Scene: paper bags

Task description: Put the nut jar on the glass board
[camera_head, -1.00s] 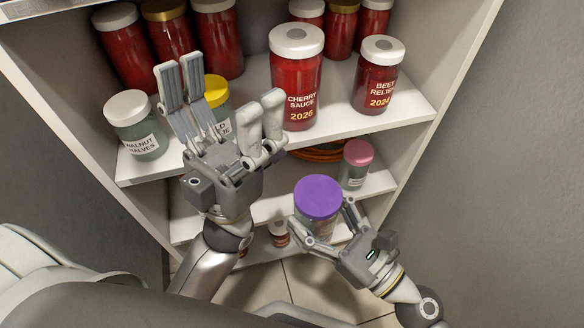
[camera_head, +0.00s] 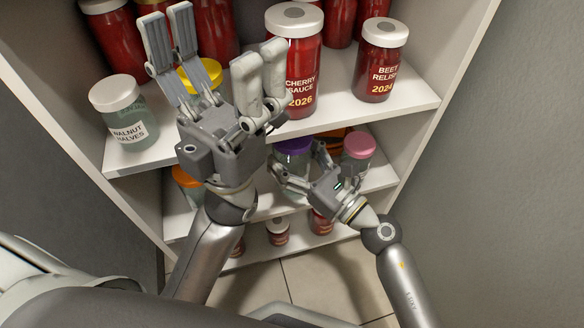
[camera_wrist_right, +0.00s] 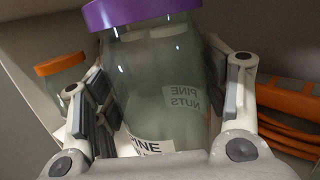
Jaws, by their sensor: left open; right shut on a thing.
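A glass jar with a purple lid (camera_head: 293,146) is in my right gripper (camera_head: 299,167), within the middle shelf level. In the right wrist view its label reads PINE NUTS, and the jar (camera_wrist_right: 150,60) stands between both fingers of the gripper (camera_wrist_right: 165,97), which touch its sides. A WALNUT HALVES jar (camera_head: 128,115) with a white lid stands on the upper shelf at left. My left gripper (camera_head: 215,62) is open and empty in front of the upper shelf, hiding part of a yellow-lidded jar (camera_head: 200,75). I see no glass board.
A pink-lidded jar (camera_head: 358,150) stands right of the held jar, with orange items (camera_wrist_right: 290,115) behind. An orange-lidded jar (camera_head: 185,180) is at left. Cherry sauce (camera_head: 300,50) and beet relish (camera_head: 381,60) stand above. Small red jars (camera_head: 278,232) stand on the lowest shelf.

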